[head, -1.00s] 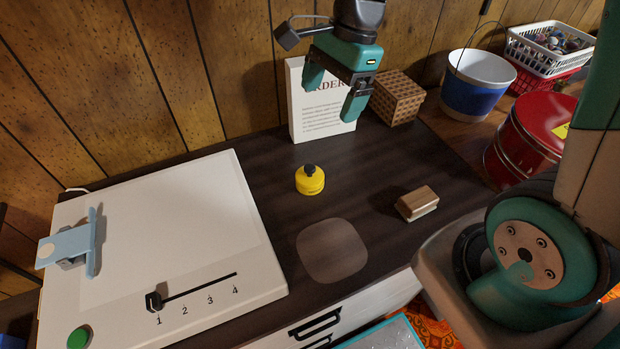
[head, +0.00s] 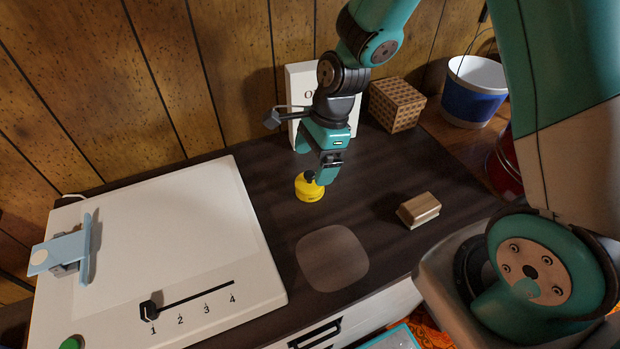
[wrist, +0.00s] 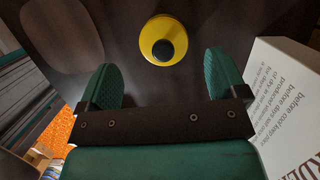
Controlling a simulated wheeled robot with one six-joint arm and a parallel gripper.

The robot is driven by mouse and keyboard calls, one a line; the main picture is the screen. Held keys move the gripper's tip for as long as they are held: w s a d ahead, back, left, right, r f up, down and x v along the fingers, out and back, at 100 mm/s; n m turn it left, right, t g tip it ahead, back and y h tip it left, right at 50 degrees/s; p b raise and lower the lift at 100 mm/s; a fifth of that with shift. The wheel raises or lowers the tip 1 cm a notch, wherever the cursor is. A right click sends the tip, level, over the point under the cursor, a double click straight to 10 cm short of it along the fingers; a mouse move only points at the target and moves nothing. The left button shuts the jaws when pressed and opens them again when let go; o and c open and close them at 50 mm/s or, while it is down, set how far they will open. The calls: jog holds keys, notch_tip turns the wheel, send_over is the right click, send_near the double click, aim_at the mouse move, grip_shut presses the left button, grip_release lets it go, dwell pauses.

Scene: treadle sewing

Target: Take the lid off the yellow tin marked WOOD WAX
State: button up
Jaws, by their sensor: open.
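The yellow tin (head: 309,190) stands upright on the dark table top, with a black knob on its lid. Its marking is too small to read. In the wrist view the tin (wrist: 163,30) is seen from above, lid on, its dark round knob (wrist: 162,49) near the middle. My gripper (head: 316,166) is open and empty, close above the tin in the head view and partly in front of it. In the wrist view the tin lies beyond the gap between the fingertips (wrist: 164,75), not between the fingers.
A white box with print (head: 299,78) stands behind my gripper, near the right finger in the wrist view. A wooden block (head: 418,209) lies to the right, and a woven box (head: 396,104) stands behind it. A white board with a slider (head: 180,235) fills the left. A pale rounded patch (head: 332,259) lies in front.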

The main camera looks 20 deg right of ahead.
aim_at(310, 173)
jog(key=x, duration=0.4)
jog(key=shift+w+d+f, duration=0.1)
jog(key=shift+w+f, duration=0.05)
jog(key=shift+f, duration=0.1)
jog(key=c, duration=1)
jog(key=shift+o, duration=0.2)
